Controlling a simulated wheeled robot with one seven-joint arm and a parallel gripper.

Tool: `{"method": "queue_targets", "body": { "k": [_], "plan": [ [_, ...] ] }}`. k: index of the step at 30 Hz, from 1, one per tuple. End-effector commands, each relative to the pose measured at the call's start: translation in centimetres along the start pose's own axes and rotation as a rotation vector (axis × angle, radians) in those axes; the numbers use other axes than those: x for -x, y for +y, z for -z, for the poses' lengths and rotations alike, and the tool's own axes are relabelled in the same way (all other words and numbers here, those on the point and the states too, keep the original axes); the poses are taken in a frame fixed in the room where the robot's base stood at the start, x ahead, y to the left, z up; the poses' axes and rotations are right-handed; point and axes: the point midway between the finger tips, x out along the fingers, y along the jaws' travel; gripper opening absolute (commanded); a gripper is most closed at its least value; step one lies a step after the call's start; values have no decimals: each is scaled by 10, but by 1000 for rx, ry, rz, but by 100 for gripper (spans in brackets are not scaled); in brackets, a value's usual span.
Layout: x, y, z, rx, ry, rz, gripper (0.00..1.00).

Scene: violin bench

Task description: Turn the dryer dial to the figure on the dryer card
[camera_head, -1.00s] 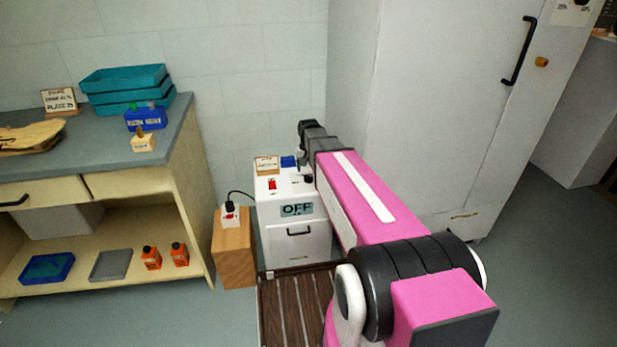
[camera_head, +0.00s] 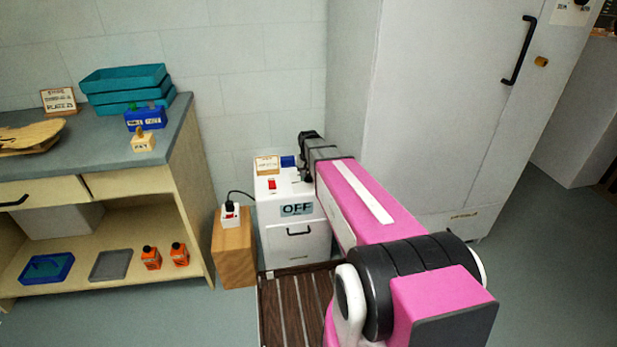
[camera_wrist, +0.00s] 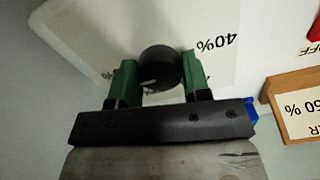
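The dryer (camera_head: 290,240) is a white box with an "OFF" display on its front. Its black dial (camera_wrist: 158,68) shows in the wrist view, with a white mark on its lower left side. A "40%" label (camera_wrist: 218,44) is printed right of the dial. My gripper (camera_wrist: 160,78) has its green fingers on either side of the dial, apparently touching it. The dryer card (camera_wrist: 300,104), in a wooden stand, is cut by the right edge; a percent figure shows, perhaps 60 or 50. The card also stands on the dryer in the head view (camera_head: 267,165), too small to read.
A red switch (camera_head: 272,184) and a blue object (camera_head: 288,162) are on the dryer top. A plug and socket (camera_head: 230,213) sit on a wooden block (camera_head: 234,255) at left. A tall white cabinet (camera_head: 440,120) stands close on the right.

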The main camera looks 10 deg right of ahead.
Motion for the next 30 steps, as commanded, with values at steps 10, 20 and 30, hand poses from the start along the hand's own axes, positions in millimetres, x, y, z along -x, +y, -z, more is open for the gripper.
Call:
{"method": "queue_targets", "body": {
  "k": [10, 20, 30],
  "plan": [
    [0, 0, 0, 63, -1, -1, 20],
    [0, 0, 0, 308, -1, -1, 20],
    [0, 0, 0, 630, -1, -1, 20]
  ]
}}
